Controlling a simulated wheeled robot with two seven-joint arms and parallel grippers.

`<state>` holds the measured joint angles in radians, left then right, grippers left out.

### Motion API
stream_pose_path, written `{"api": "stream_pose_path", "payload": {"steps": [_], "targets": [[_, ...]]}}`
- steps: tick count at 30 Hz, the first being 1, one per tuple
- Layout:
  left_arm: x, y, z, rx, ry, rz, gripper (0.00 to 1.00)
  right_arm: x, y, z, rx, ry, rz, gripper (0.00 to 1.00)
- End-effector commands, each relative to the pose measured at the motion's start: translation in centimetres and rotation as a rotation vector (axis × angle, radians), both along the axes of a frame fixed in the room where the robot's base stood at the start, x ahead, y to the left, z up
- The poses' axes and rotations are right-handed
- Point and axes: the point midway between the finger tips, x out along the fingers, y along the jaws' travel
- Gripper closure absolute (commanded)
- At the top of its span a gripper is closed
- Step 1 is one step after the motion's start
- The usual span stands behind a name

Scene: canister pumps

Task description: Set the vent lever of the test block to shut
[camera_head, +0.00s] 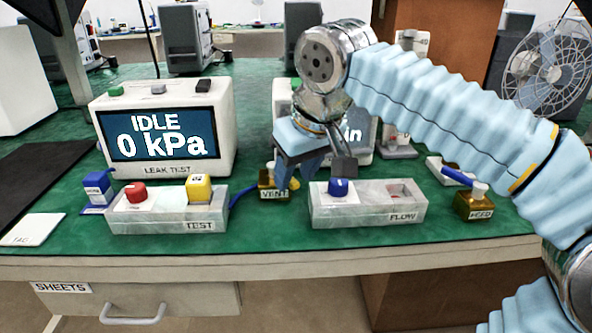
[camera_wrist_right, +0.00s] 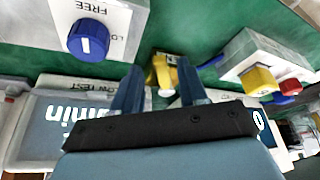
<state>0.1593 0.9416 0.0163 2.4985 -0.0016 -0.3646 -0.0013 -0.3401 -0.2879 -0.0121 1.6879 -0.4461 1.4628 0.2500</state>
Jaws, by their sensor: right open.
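The test block (camera_head: 166,211), a pale block labelled TEST, stands at the front left in the head view, with a red knob (camera_head: 136,191) and a yellow lever piece (camera_head: 199,188) on top. It shows at the right of the wrist view (camera_wrist_right: 243,55). A small brass fitting labelled VENT (camera_head: 273,193) stands just right of it, partly hidden by my gripper. My right gripper (camera_head: 313,172) is open and empty, pointing down above the gap between the test block and the flow block. In the wrist view the fitting (camera_wrist_right: 163,72) appears between the fingertips, apart from them. My left gripper is not in view.
The flow block (camera_head: 370,217) with a blue knob (camera_head: 342,188) stands close under the right finger. Behind are the leak test box (camera_head: 225,125) reading IDLE 0 kPa and another display box. A FEED fitting (camera_head: 475,205) is at right.

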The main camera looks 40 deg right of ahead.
Motion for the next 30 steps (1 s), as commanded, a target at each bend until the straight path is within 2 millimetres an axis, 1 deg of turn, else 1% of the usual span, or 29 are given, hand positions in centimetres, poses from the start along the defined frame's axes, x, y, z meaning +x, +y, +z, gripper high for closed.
{"api": "stream_pose_path", "payload": {"steps": [5,12,16,18,21,30], "targets": [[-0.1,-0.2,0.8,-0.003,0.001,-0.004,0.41,-1.1,0.0,3.0,0.001,-0.005,-0.001,0.57],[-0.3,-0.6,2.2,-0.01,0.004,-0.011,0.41,-3.3,0.0,8.6,0.001,-0.004,-0.001,0.57],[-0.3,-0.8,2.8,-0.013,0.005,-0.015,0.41,-4.3,0.0,10.8,0.001,-0.002,-0.001,0.57],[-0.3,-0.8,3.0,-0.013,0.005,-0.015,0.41,-4.7,0.0,11.6,0.0,-0.002,-0.001,0.57],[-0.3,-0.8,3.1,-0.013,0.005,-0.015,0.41,-5.0,0.0,12.3,0.0,-0.002,0.0,0.57],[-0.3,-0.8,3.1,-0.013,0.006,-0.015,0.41,-5.2,0.0,12.4,0.0,-0.001,0.0,0.57]]}}
